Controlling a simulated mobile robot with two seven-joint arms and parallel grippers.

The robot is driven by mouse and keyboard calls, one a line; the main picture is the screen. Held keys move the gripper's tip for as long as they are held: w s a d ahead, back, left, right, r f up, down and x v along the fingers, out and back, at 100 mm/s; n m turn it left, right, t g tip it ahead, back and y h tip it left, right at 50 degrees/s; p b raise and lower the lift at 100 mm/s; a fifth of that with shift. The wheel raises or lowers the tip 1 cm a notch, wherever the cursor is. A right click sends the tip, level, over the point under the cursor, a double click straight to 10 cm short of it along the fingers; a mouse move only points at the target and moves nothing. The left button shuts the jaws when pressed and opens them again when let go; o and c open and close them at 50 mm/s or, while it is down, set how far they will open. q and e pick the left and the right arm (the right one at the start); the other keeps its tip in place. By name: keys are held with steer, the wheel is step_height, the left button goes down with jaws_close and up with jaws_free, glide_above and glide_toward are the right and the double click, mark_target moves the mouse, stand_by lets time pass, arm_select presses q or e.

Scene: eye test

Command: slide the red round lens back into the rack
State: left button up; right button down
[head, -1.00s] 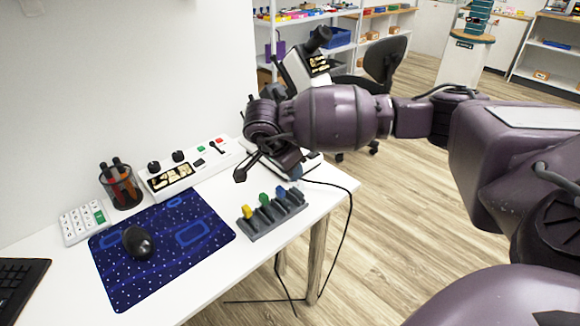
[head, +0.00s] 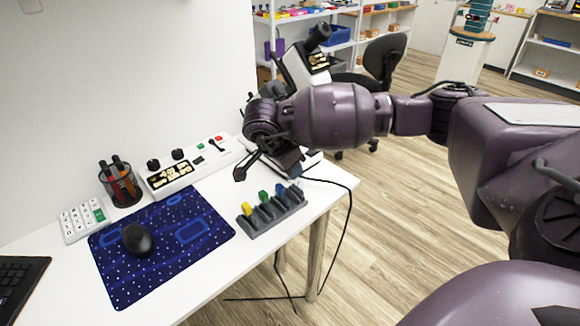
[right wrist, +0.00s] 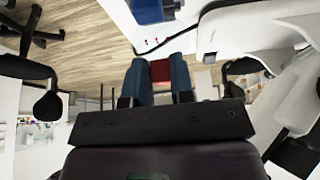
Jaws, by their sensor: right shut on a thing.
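The grey rack (head: 275,220) stands near the table's right edge in the head view. It holds a yellow piece (head: 247,208), a green piece (head: 264,196) and a blue piece (head: 280,189). My right gripper (head: 295,171) is above and behind the rack's right end, apart from it. In the right wrist view my right gripper (right wrist: 160,76) is shut on the red lens (right wrist: 160,71), which sits between its two blue-grey fingers. Only a small part of the lens shows there, and the head view hides it. My left gripper is not in view.
A white microscope (head: 297,68) stands behind my right arm. A white control box (head: 188,166), a pen cup (head: 120,184) and a blue mat (head: 160,250) with a black mouse (head: 137,240) lie to the left. A black cable (head: 350,215) hangs off the table's right edge.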

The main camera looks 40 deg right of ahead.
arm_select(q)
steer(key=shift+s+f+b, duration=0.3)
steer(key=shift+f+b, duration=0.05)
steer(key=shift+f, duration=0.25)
arm_select(e)
steer(key=shift+f, duration=1.4)
stand_by(0.8)
steer(key=c, duration=0.9)
jaws_free()
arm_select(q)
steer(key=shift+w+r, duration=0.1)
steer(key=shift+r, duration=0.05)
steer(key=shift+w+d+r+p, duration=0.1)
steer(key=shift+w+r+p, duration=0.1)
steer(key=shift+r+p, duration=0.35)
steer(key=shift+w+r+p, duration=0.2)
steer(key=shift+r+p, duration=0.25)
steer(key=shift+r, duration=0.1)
arm_select(e)
steer(key=v, duration=1)
steer(key=shift+a+r, duration=0.2)
steer(key=shift+r, duration=0.15)
